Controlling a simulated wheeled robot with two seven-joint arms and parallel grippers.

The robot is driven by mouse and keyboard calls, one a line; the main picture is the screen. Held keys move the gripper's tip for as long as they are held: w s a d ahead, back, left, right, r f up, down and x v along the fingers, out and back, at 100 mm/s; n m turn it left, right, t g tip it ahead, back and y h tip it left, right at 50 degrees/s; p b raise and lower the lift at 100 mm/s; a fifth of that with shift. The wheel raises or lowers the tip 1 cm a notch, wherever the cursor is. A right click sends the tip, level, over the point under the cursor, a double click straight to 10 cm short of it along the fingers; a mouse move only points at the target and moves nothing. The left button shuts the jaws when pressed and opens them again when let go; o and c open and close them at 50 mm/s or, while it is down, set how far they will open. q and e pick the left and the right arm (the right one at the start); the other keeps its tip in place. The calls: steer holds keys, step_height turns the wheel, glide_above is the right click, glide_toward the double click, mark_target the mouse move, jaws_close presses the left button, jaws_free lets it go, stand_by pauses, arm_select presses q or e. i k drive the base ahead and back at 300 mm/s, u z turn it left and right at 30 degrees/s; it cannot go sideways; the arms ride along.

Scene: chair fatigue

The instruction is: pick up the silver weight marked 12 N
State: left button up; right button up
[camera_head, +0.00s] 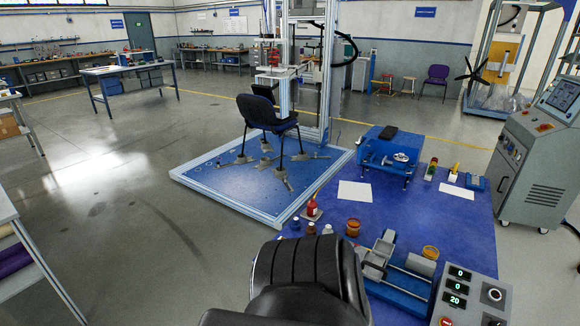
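I cannot make out a silver weight marked 12 N; no such marking is readable in the head view. A grey-silver cylinder (420,265) lies by the blue clamp-like device (395,278) on the blue table (460,232), but I cannot tell whether it is a weight. A small silver round piece (401,157) sits on the blue machine (382,150) at the table's far side. Neither of my grippers is in view.
A black padded ribbed form (308,275) hides the table's near left part. Small bottles and jars (311,228) stand along the left edge. A control box (468,298) with green digits is at the near right. A blue chair (268,118) stands on the test platform (225,185).

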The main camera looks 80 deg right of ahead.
mark_target(327, 230)
steer(key=z, duration=2.8)
steer(key=i, duration=0.4)
